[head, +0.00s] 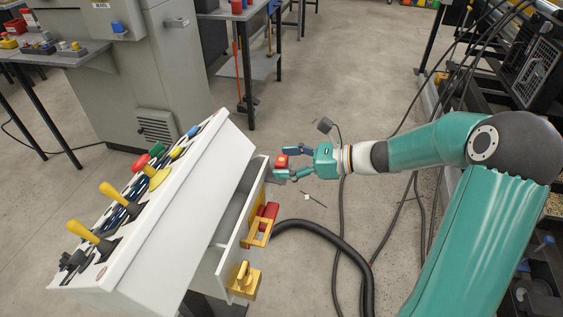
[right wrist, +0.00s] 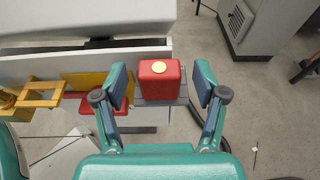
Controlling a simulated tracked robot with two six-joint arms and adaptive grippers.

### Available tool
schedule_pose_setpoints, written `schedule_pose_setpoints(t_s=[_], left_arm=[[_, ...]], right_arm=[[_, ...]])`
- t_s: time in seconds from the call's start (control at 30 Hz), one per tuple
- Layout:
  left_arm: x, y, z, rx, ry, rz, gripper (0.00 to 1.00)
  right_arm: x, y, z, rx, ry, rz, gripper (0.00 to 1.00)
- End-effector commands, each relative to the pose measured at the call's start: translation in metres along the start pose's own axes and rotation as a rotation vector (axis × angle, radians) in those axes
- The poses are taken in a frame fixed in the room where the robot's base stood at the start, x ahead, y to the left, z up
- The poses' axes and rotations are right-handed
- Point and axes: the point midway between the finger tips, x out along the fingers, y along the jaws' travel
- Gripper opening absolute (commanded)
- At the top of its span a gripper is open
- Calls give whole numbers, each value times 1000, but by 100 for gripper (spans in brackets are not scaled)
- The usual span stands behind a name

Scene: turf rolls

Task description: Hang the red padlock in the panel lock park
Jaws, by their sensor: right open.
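The red padlock (head: 282,161) is a red block with a round gold spot on it. In the right wrist view the padlock (right wrist: 160,82) rests on a small grey ledge at the console's side. My right gripper (head: 283,163) is open, with one finger on each side of the padlock. In the right wrist view a gap shows between each finger of the gripper (right wrist: 161,84) and the padlock. The padlock's shackle is not visible. Along the console's front are a red fitting (head: 266,214) and a yellow frame (head: 258,233); I cannot tell which is the lock park. My left gripper is not in view.
The white console (head: 180,215) has an open tray or drawer (head: 235,205). A yellow block (head: 244,281) juts out at its near corner. Yellow levers (head: 92,236) stand on top. A black hose (head: 345,245) and cables lie on the floor. Grey floor is free beyond the gripper.

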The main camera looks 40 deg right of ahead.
Motion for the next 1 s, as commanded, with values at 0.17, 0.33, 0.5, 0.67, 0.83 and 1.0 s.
schedule_pose_setpoints(t_s=[0.17, 0.33, 0.5, 0.67, 0.83, 1.0], left_arm=[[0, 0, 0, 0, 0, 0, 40], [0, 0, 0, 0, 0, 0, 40], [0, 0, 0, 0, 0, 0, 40], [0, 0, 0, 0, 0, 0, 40], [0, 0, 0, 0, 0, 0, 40], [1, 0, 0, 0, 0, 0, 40]], right_arm=[[-35, -2, 0, 0, 2, -7, 71], [-69, -1, -1, 0, 2, -6, 71], [-94, -1, -1, 1, 2, -4, 71], [-104, 0, -1, 1, 1, -2, 71], [-105, 0, -1, 1, 2, 0, 71], [-105, 0, -1, 1, 1, 0, 71]])
